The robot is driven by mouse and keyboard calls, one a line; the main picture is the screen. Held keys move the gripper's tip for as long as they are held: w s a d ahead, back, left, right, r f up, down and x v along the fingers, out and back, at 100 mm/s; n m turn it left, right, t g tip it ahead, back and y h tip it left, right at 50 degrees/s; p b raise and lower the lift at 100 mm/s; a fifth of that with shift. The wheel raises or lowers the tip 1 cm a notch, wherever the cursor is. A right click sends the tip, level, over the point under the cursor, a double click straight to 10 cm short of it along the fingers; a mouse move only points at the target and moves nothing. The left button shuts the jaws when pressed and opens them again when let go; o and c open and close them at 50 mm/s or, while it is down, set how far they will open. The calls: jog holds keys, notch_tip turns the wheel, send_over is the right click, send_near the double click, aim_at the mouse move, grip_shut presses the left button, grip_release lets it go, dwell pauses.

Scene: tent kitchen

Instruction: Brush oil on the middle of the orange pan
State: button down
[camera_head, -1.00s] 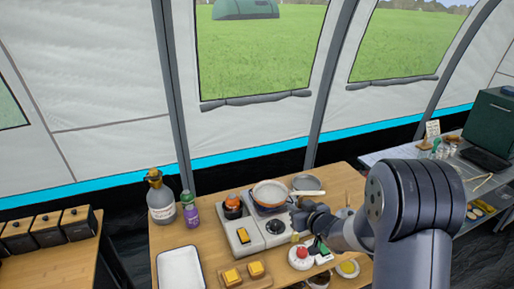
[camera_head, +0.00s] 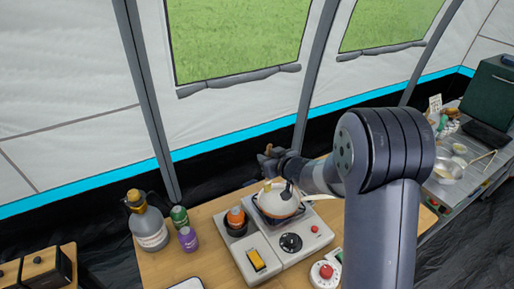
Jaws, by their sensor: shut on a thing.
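The pan (camera_head: 268,206), pale inside with an orange rim, sits on the stove's back burner, its light handle (camera_head: 320,196) pointing right. My gripper (camera_head: 274,172) is above the pan's far side, shut on what looks like the brush (camera_head: 288,189). A small dark part of the brush shows over the pan's middle; whether its tip touches the surface cannot be told. The fingers are small and partly lost against the dark background. No oil can be made out in the pan.
The stove (camera_head: 284,252) has knobs and a yellow-topped switch. A small orange-topped pot (camera_head: 236,218) stands just left of the pan. A large bottle (camera_head: 149,226), a green can (camera_head: 179,217) and a purple bottle (camera_head: 188,239) stand further left. A red-topped timer (camera_head: 326,272) is at front right.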

jog(key=shift+f+b, duration=2.9)
jog(key=shift+f, duration=0.1)
jog(key=shift+f+b, duration=0.75)
jog(key=shift+f, duration=0.2)
